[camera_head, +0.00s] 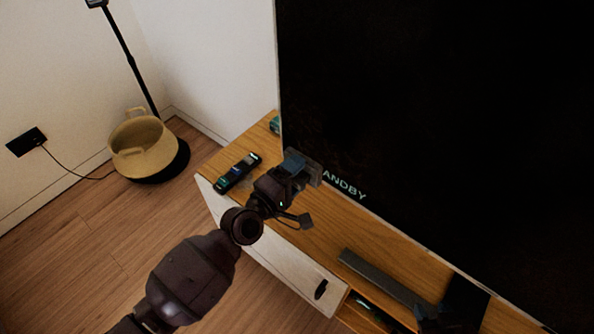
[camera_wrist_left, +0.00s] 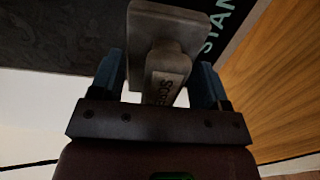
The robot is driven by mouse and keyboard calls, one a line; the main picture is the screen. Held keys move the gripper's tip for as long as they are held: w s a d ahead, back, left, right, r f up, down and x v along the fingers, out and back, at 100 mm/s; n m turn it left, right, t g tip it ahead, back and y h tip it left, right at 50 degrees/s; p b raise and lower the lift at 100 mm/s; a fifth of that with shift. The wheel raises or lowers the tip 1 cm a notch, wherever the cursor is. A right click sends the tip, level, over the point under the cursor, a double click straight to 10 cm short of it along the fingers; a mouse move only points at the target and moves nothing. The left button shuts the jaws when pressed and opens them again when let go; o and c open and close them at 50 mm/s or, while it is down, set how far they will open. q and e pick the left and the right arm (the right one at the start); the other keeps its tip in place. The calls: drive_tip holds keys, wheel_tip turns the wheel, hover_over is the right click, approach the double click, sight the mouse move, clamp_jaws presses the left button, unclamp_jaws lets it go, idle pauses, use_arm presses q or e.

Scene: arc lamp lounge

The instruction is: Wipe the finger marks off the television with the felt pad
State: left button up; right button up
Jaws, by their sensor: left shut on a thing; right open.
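The television (camera_head: 430,110) is a large black screen at the right of the head view, with pale standby lettering low on its left. My left gripper (camera_head: 292,165) is at its lower left corner, shut on the felt pad (camera_head: 314,172). In the left wrist view the pad (camera_wrist_left: 168,32) is a grey block, its lettered handle between the blue fingers of the gripper (camera_wrist_left: 158,78). The pad is at or close to the screen; I cannot tell if it touches.
The television stands over a wooden cabinet (camera_head: 325,236) with a white front. A dark remote (camera_head: 238,172) lies on its left end, and a long grey bar (camera_head: 385,278) lies along it. A woven basket (camera_head: 143,150) stands by a black lamp pole (camera_head: 130,60).

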use_arm(q)
drive_tip(key=shift+v, duration=1.5)
